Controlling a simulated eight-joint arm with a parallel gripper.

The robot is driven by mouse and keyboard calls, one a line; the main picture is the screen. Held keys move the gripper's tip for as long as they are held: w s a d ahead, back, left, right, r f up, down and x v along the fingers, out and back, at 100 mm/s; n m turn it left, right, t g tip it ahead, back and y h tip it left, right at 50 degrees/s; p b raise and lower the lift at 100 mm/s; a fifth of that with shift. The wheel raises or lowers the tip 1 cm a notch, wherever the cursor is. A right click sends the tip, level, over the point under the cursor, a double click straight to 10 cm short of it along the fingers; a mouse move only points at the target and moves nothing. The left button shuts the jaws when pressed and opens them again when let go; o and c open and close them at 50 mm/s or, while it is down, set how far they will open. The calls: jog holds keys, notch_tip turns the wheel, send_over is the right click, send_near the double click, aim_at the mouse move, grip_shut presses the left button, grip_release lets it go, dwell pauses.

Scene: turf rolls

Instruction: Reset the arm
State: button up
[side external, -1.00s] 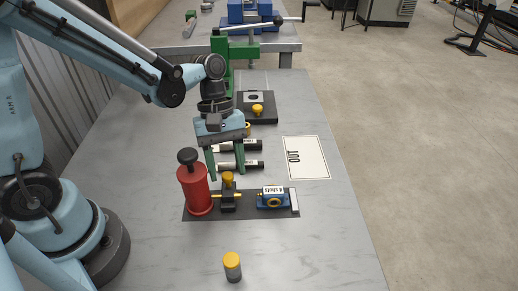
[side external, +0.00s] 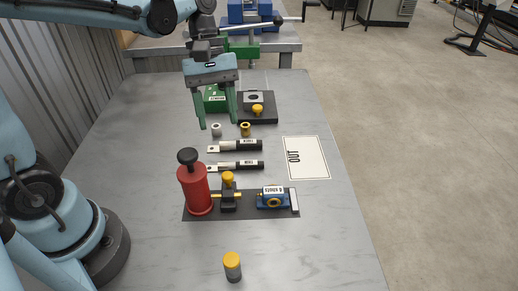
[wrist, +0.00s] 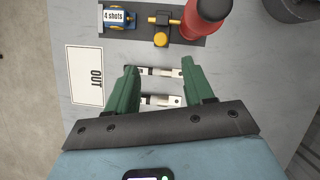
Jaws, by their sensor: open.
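My gripper (side external: 217,125) hangs above the grey table (side external: 340,245) with its two green fingers spread and nothing between them. In the wrist view my gripper (wrist: 155,66) also shows open, with the cylinders lying on the table below and between the fingers.
A red bottle-like tool (side external: 195,190), a black-and-yellow fitting (side external: 228,195) and a blue block (side external: 272,198) stand on a dark mat (side external: 240,215). A yellow-capped cylinder (side external: 232,268) stands in front. An OUT sheet (side external: 307,158) lies right. A green press (side external: 240,48) stands behind.

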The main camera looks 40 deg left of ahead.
jog(key=s+a+m+t+y, duration=0.1)
jog(key=m+t, duration=0.2)
jog(key=m, duration=0.1)
jog(key=s+a+m+t+y, duration=0.1)
jog(key=m+t, duration=0.2)
jog(key=m, duration=0.1)
jog(key=a+f+m+t+y, duration=0.1)
jog(key=a+m+t+y, duration=0.1)
jog(key=m+t, duration=0.1)
jog(key=shift+s+m, duration=0.4)
jog(key=shift+m, duration=0.1)
